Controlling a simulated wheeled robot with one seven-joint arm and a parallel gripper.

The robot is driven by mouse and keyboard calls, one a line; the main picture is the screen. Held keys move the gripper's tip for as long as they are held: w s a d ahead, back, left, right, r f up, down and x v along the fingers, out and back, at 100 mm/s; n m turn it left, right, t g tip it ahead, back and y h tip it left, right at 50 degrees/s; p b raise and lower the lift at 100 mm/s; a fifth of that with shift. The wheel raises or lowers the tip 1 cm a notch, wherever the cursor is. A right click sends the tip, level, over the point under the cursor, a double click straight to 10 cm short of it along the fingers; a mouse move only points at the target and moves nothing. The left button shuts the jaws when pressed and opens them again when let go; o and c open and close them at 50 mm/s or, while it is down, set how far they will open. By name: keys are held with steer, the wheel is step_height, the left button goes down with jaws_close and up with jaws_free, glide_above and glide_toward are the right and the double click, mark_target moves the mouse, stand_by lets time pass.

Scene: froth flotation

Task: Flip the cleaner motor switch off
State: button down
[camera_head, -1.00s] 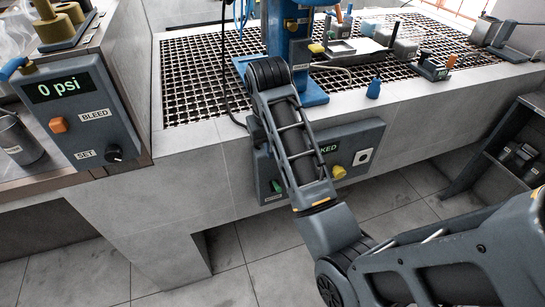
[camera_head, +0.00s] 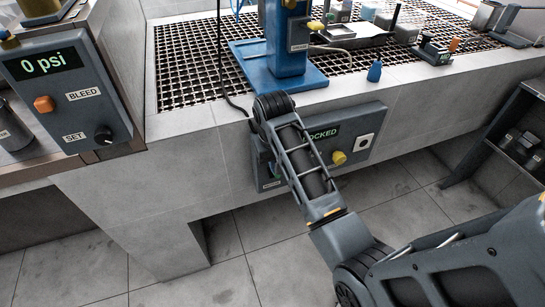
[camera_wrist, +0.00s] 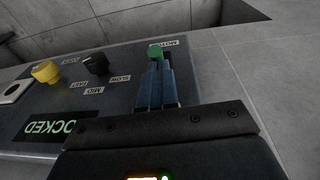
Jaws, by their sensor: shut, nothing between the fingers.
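The motor switch has a green cap (camera_wrist: 155,51) and sits beside the label MOTOR in the wrist view, where the picture is turned upside down. My gripper (camera_wrist: 161,68) is shut and empty, its blue fingers pointing at the switch. The fingertips are right at the green cap; I cannot tell whether they touch it. The switch is on a grey control panel (camera_wrist: 35,92), which also shows in the head view (camera_head: 372,118) on the front of the tiled bench.
Beside the switch are a black speed knob (camera_wrist: 95,64), a yellow knob (camera_wrist: 46,72) and a display (camera_wrist: 52,128) reading partly "OCKED". A 0 psi box (camera_head: 66,88) stands at left. A blue stand (camera_head: 284,80) rises above the panel. The floor below is clear.

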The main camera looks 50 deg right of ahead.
mark_target(278, 177)
steer(key=shift+s+a+f+t+h, duration=0.2)
steer(key=shift+s+t+h, duration=0.1)
steer(key=shift+t, duration=0.1)
stand_by(0.4)
steer(key=shift+s+a+f+t+h+b, duration=0.3)
steer(key=shift+s+f+t+h, duration=0.25)
steer(key=shift+t, duration=0.25)
steer(key=t, duration=0.1)
steer(key=f+t+h+b, duration=0.1)
steer(key=h+b, duration=0.1)
steer(key=shift+s+a+f+t, duration=0.15)
steer(key=shift+s+a+t, duration=0.15)
steer(key=shift+t, duration=0.1)
steer(key=shift+r+p, duration=0.65)
steer(key=shift+r, duration=0.15)
